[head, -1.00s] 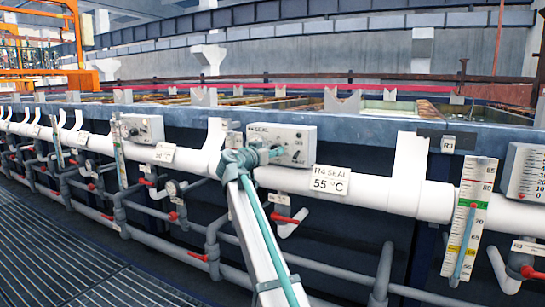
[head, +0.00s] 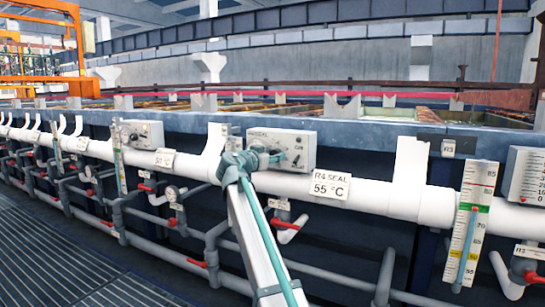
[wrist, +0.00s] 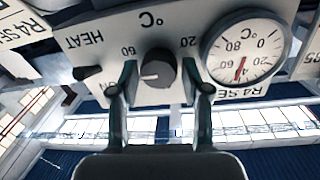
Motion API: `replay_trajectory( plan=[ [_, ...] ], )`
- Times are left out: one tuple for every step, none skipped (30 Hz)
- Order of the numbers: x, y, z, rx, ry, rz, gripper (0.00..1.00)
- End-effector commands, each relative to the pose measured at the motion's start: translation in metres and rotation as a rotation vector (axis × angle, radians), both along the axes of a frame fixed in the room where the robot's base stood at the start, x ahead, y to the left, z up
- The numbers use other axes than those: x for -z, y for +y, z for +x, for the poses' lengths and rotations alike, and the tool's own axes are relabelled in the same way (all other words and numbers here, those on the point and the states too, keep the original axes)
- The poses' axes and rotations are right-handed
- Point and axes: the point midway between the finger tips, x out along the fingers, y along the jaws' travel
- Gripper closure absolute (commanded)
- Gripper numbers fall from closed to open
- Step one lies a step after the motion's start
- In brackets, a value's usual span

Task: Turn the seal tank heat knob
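The seal control box (head: 303,140) is a pale grey panel on the front of the tank line, above the white pipe. In the wrist view the panel appears upside down. Its dark round heat knob (wrist: 158,70) has a light pointer mark and sits between printed numbers, with "HEAT" and "°C" lettering nearby. My gripper (wrist: 161,92) is open, one finger on each side of the knob, with visible gaps. In the head view my gripper (head: 272,158) is at the left part of the box and hides the knob.
A round dial gauge (wrist: 243,50) with a red needle is beside the knob, close to one finger. A dark switch (wrist: 88,72) is on the other side. An "R4 SEAL 55 °C" label (head: 329,187) hangs on the white pipe (head: 385,197). Red-handled valves (head: 288,225) are below.

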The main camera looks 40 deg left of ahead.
Motion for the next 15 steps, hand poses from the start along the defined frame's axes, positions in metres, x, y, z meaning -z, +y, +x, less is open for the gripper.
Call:
replay_trajectory(
  plan=[
    [0.0000,-0.0001,-0.0001,0.000,0.000,0.000,0.39],
    [0.0001,-0.0001,-0.0001,0.000,0.000,0.000,0.37],
    [0.0002,-0.0003,-0.0002,0.001,0.000,0.000,0.37],
    [0.0003,-0.0003,-0.0002,0.001,0.000,-0.001,0.37],
    [0.0004,-0.0003,-0.0003,0.001,0.000,-0.001,0.37],
    [0.0005,-0.0004,-0.0003,0.001,0.001,-0.001,0.37],
    [0.0005,-0.0004,-0.0004,0.001,0.001,-0.001,0.37],
    [0.0007,-0.0005,-0.0004,0.001,0.001,-0.001,0.37],
    [0.0007,-0.0005,-0.0005,0.001,0.001,-0.001,0.37],
    [0.0008,-0.0005,-0.0007,0.001,0.001,-0.001,0.37],
    [0.0008,-0.0007,-0.0012,0.001,0.001,-0.001,0.37],
    [0.0008,-0.0009,-0.0025,0.001,0.001,-0.001,0.37],
    [0.0008,-0.0013,-0.0040,0.001,0.001,-0.001,0.37],
    [0.0008,-0.0016,-0.0059,0.001,0.001,-0.001,0.37],
    [0.0008,-0.0024,-0.0095,0.001,0.001,-0.001,0.37]
  ],
)
